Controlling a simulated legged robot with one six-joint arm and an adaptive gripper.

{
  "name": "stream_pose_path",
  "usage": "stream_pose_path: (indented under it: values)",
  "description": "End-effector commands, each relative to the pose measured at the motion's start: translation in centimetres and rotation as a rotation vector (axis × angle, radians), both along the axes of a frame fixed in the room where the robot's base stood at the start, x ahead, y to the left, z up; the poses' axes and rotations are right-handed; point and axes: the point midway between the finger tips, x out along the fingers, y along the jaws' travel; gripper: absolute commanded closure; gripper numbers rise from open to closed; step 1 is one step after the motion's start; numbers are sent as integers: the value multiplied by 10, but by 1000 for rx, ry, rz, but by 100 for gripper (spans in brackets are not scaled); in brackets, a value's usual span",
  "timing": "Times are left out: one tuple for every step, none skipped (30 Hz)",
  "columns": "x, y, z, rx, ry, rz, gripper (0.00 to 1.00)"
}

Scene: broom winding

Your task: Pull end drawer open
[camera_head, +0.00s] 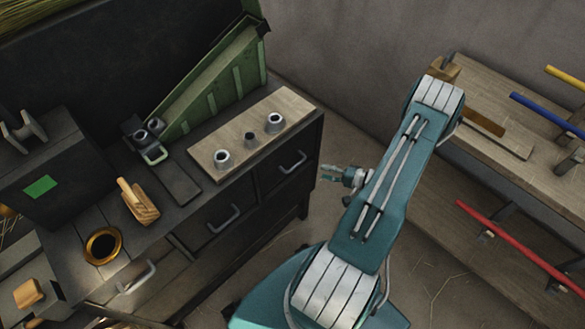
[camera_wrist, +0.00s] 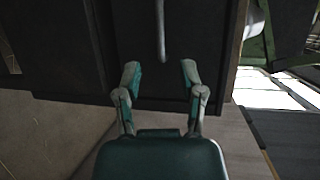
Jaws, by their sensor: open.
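The dark workbench has a drawer at its right end, the end drawer (camera_head: 283,170), with a grey bar handle (camera_head: 293,163). The end drawer looks shut, its front flush with the bench. My gripper (camera_head: 331,173) is just right of this handle in the head view, apart from it. In the wrist view, my gripper (camera_wrist: 160,75) is open and empty, with its two fingers spread. The handle (camera_wrist: 161,30) stands upright in that view, beyond the fingertips and in line with the gap between them. The dark end drawer front (camera_wrist: 185,45) lies behind it.
A second drawer with a handle (camera_head: 223,219) is to the left, and another handle (camera_head: 137,277) is further left. A wooden rack (camera_head: 520,180) with coloured poles stands at right. Floor shows between.

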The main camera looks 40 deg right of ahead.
Motion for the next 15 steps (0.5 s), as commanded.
stream_pose_path:
  values:
    - [1, 0, -1, -1, -2, -3, 49]
    - [3, 1, -2, -1, -2, -3, 49]
    - [6, 3, -2, 0, -2, -1, 49]
    - [10, 5, -3, 0, -2, 0, 49]
    - [13, 7, -3, 1, -2, 1, 49]
    - [19, 11, -5, 1, -1, 3, 49]
    - [24, 13, -6, 2, 0, 2, 49]
    - [29, 16, -7, 2, 1, 4, 49]
    - [35, 19, -8, 1, 1, 3, 49]
    - [40, 22, -9, 2, 1, 5, 49]
    - [45, 25, -10, 1, 0, 4, 49]
    - [52, 29, -11, -1, 1, 4, 49]
    - [57, 31, -12, -1, 1, 4, 49]
    - [62, 34, -13, -1, 0, 4, 49]
    - [67, 37, -14, -1, 0, 4, 49]
